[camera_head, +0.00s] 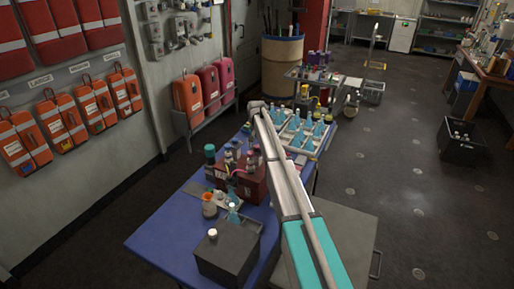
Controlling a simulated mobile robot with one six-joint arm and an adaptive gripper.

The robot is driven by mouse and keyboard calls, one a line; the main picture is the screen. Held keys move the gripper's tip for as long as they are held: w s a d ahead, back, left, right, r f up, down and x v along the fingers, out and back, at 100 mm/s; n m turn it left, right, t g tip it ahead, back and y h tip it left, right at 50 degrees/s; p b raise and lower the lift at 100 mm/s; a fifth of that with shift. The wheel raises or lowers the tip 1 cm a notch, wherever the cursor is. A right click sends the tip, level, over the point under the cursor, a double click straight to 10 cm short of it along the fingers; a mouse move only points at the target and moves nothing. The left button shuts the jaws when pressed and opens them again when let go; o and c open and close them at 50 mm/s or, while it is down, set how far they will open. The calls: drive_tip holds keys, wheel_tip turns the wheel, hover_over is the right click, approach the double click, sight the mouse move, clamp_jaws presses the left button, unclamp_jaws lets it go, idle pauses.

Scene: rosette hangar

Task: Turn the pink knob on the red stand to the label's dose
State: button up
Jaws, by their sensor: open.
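A dark red stand (251,187) sits on the blue table (160,240), left of my arm. Small bottles or fittings with grey and pale tops show on and around it. A small pink part (231,189) shows at the stand's left side; I cannot tell whether it is the knob, nor how it is turned. No dose label can be read at this size. My arm reaches from the bottom right up past the stand's right side and covers part of the table. My gripper cannot be made out; the arm's far end hides it.
An orange-brown jar (209,206), a green-capped bottle (210,153) and a dark grey box (228,254) stand near the stand. A rack of blue flasks (305,130) is behind my arm. A grey cabinet (350,235) is at right; open floor lies beyond it.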

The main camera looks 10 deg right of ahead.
drive_tip(key=shift+c, duration=0.3)
clamp_jaws()
drive_tip(key=shift+n, duration=0.5)
drive_tip(key=n, duration=0.2)
drive_tip(key=shift+n, duration=0.4)
drive_tip(key=n, duration=0.3)
drive_tip(key=shift+n, duration=0.3)
drive_tip(key=n, duration=0.4)
drive_tip(key=shift+n, duration=2.2)
